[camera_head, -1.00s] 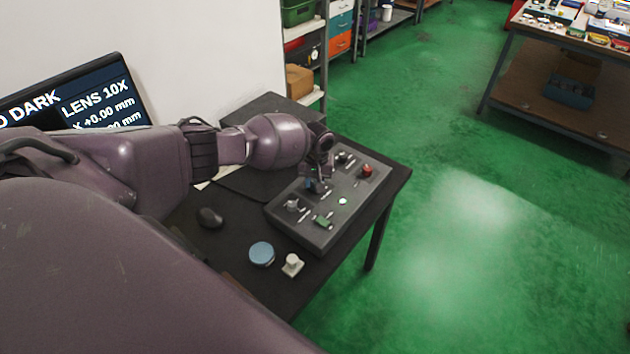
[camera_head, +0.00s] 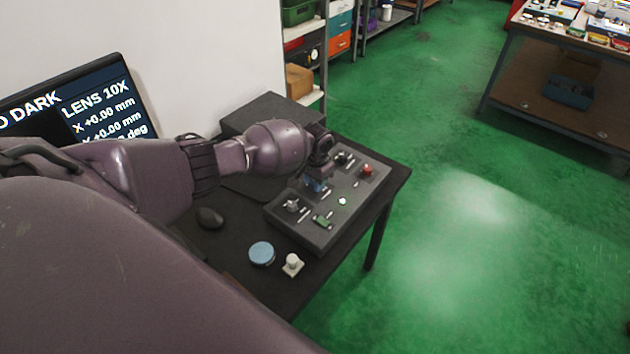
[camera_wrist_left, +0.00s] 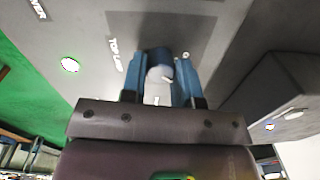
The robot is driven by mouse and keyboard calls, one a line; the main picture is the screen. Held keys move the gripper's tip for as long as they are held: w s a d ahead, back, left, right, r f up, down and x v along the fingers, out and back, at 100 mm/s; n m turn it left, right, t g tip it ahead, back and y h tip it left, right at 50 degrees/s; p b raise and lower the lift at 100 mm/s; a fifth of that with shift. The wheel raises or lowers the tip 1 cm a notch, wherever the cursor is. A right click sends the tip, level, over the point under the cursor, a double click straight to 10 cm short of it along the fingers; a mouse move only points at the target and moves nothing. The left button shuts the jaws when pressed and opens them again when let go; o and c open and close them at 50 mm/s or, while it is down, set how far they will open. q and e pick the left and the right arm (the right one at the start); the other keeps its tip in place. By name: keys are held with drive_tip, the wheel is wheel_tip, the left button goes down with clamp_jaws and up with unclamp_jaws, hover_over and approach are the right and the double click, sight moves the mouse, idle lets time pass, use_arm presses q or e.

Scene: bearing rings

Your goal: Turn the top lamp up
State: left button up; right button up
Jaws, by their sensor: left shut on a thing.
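The dark grey control panel (camera_head: 318,238) lies on the black table, with a red button (camera_head: 367,169), several knobs and switches and a lit green lamp (camera_head: 342,201). My left gripper (camera_head: 316,187) is at the middle of the panel. In the left wrist view its blue fingers (camera_wrist_left: 160,75) are shut on a grey knob (camera_wrist_left: 158,88) beside the printed words TOP LAMP (camera_wrist_left: 114,55). The fingers hide the knob's sides, and its pointer direction is hard to tell. The screen (camera_head: 100,105) reads DARK and LENS 10X. My right gripper is not in view.
A black mouse (camera_head: 209,218), a blue round disc (camera_head: 261,253) and a small white knobbed piece (camera_head: 292,265) lie on the table left of and in front of the panel. A dark box (camera_head: 268,112) stands behind. Green floor lies open to the right.

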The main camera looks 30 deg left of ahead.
use_arm(q)
drive_tip(key=shift+f+m, duration=0.1)
drive_tip(key=shift+m, duration=0.9)
drive_tip(key=m, duration=0.2)
drive_tip(key=shift+s+m, duration=0.1)
drive_tip(key=shift+m, duration=0.3)
drive_tip(key=m, duration=0.3)
drive_tip(key=shift+m+b, duration=0.3)
drive_tip(key=shift+m, duration=0.8)
drive_tip(key=shift+m+b, duration=0.3)
drive_tip(key=shift+m, duration=1.3)
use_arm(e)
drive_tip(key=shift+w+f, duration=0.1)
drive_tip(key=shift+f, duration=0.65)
